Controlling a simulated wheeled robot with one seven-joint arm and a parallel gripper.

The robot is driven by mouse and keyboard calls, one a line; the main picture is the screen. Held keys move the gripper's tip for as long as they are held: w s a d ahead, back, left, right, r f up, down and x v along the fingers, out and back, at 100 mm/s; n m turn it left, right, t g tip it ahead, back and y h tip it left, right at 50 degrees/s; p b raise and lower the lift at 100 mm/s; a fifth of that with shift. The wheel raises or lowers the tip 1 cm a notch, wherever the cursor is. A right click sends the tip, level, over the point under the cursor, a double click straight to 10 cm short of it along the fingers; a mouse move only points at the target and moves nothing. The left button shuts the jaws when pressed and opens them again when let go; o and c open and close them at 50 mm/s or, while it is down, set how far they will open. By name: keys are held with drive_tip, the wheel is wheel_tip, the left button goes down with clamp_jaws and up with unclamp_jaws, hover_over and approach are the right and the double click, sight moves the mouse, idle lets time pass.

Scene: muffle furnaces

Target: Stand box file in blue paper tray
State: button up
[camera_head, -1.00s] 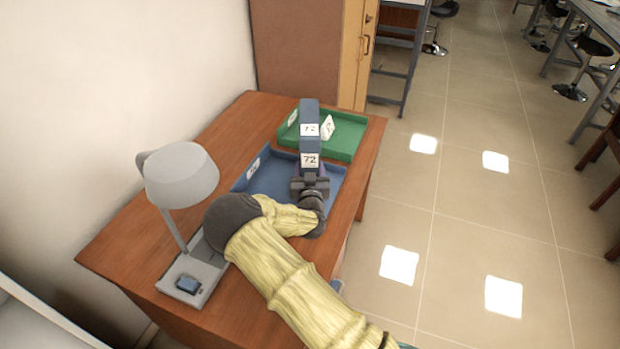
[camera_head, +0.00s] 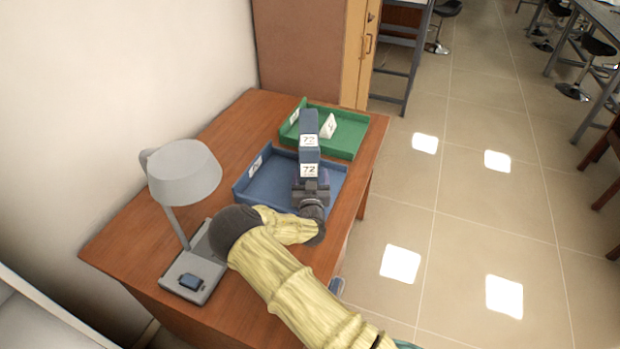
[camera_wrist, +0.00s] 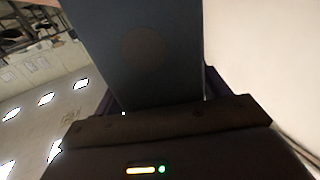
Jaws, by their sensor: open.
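The box file (camera_head: 309,150) is dark blue with white labels reading 72. It stands upright at the blue paper tray (camera_head: 268,186); its lower end is hidden behind my gripper, so I cannot see whether it touches the tray floor. My gripper (camera_head: 310,183) is open, low at the near side of the box file. In the wrist view, the box file (camera_wrist: 160,50) fills the space between the two fingers (camera_wrist: 160,95), with slim dark finger parts on either side.
A green tray (camera_head: 345,148) with a small white tent card (camera_head: 328,126) lies behind the blue tray. A grey desk lamp (camera_head: 183,172) stands at the left of the wooden desk (camera_head: 130,235). A wall borders the left, and open floor lies to the right.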

drive_tip(key=s+b, duration=0.1)
drive_tip(key=s, duration=1.1)
drive_tip(key=shift+d+b, duration=0.2)
drive_tip(key=shift+b, duration=0.15)
drive_tip(key=shift+r, duration=0.1)
drive_tip(key=shift+w, duration=0.1)
